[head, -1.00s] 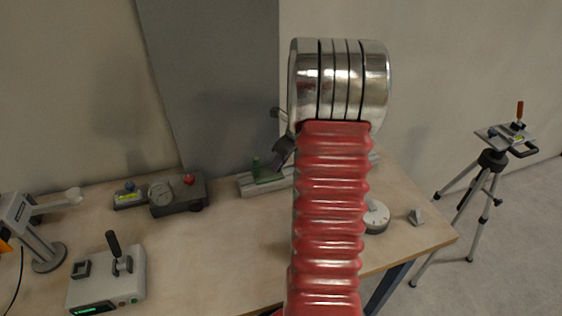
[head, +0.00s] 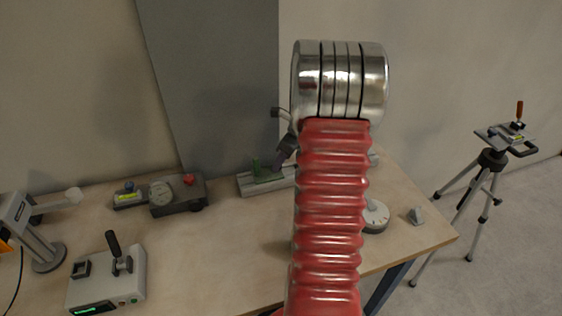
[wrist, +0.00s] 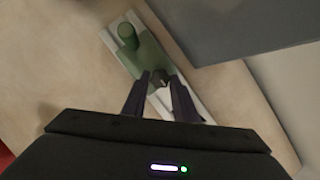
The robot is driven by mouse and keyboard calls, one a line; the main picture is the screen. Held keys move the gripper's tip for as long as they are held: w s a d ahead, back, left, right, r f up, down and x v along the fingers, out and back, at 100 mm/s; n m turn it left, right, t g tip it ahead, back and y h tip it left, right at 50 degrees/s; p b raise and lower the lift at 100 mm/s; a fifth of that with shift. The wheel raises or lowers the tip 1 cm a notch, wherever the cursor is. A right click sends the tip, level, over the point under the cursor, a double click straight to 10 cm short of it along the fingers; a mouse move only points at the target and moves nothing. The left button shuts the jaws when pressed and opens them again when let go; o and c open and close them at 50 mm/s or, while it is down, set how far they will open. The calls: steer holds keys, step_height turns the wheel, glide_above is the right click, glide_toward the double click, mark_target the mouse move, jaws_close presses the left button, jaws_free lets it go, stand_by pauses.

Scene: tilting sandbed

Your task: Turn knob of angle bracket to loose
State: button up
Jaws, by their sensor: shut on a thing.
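The green angle bracket (head: 257,168) sits on a light grey rail (head: 255,187) at the back of the table. In the wrist view the bracket (wrist: 146,60) shows a round green post at one end and a small dark knob (wrist: 161,76) at the other. My gripper (wrist: 161,80) is shut on this knob, with one dark finger on each side of it. In the head view my gripper (head: 281,162) is at the bracket's right side, and my red arm hides part of the rail. The knob's marking cannot be read.
A control box with a black lever (head: 108,280) is at the front left. A round white dial (head: 375,216) and a small grey block (head: 416,216) are to the right. A tripod (head: 490,165) stands beyond the table.

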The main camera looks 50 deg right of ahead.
steer(key=n, duration=0.1)
steer(key=n+y, duration=0.1)
steer(key=n, duration=0.1)
steer(key=n+y, duration=0.1)
steer(key=n, duration=0.1)
steer(key=shift+w+d+g, duration=0.15)
steer(key=shift+d+g, duration=0.1)
steer(key=shift+g, duration=0.15)
steer(key=n+g, duration=0.1)
steer(key=n, duration=0.2)
steer(key=n+g+y, duration=0.1)
steer(key=n, duration=0.2)
steer(key=shift+w, duration=0.15)
steer(key=o, duration=1.1)
steer(key=shift+c, duration=0.2)
steer(key=shift+d, duration=0.1)
steer(key=v, duration=1.3)
steer(key=shift+d+r, duration=0.2)
steer(key=shift+r, duration=0.1)
